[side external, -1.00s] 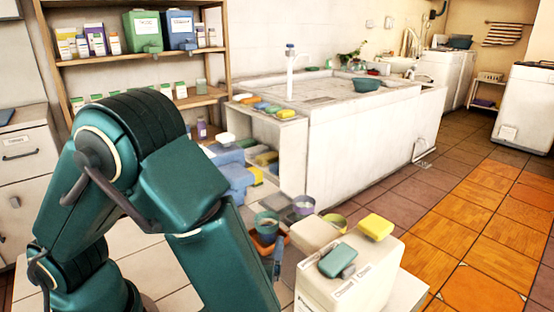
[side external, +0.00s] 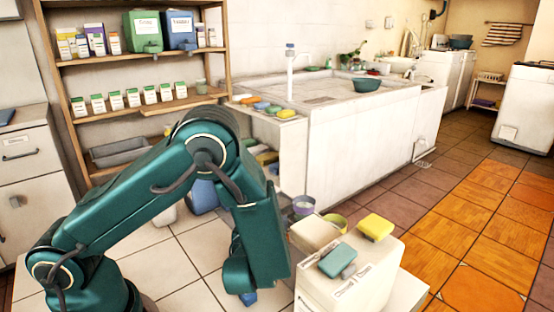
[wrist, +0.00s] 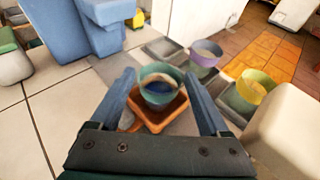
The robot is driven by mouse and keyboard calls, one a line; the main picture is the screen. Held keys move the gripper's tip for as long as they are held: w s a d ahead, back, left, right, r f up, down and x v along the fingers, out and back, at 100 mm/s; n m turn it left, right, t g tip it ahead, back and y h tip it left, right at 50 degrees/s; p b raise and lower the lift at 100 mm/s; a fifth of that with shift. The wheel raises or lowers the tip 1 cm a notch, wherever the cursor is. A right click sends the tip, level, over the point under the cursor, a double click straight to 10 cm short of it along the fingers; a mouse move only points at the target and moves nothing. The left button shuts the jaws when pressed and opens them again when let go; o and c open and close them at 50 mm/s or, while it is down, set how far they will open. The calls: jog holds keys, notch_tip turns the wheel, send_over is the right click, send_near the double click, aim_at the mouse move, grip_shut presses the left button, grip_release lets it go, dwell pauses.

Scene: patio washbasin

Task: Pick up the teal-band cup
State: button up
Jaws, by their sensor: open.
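The teal-band cup (wrist: 160,102) stands upright in a square orange tray (wrist: 154,125) in the wrist view. A dark blue area shows inside it. My gripper (wrist: 159,77) is open, with one blue finger on each side of the cup in the picture. I cannot tell how far the fingertips are from the cup's wall. In the side external view my arm hides the cup, the orange tray and most of the gripper.
A purple cup (wrist: 206,54) and a yellow-green cup (wrist: 254,86) stand in grey trays to the right. A cream box (side external: 350,280) carrying a teal sponge (side external: 337,260) and a yellow sponge (side external: 376,227) is close on the right. Blue containers (wrist: 75,30) stand behind left.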

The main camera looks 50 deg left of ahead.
jog(key=shift+c, duration=0.3)
grip_shut()
jog(key=shift+r, duration=0.1)
jog(key=s+d+r+m+t+h, duration=0.1)
jog(key=d+r+m+h, duration=0.1)
jog(key=r, duration=0.8)
jog(key=s+d+r+m+t+h, duration=0.2)
jog(key=r+m+h, duration=0.1)
jog(key=r, duration=0.8)
jog(key=shift+r+t, duration=0.25)
jog(key=shift+t, duration=0.05)
